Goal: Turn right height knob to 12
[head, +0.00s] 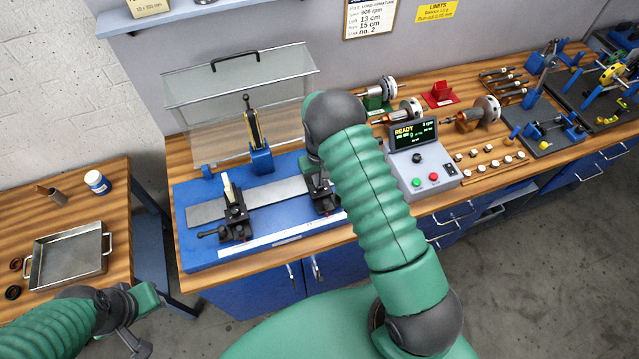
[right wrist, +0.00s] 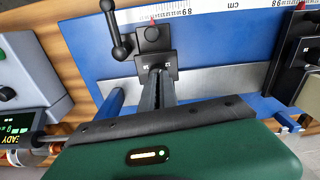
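The right pedestal (head: 322,196) stands on the blue base of the balancing stand, partly hidden by my right arm.
The left pedestal (head: 236,215) and a tall blue post (head: 261,158) stand nearby. A clear hinged guard (head: 240,85) is behind. The control box (head: 420,160) reads READY, right of my arm. A metal tray (head: 68,235) lies on the left table.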

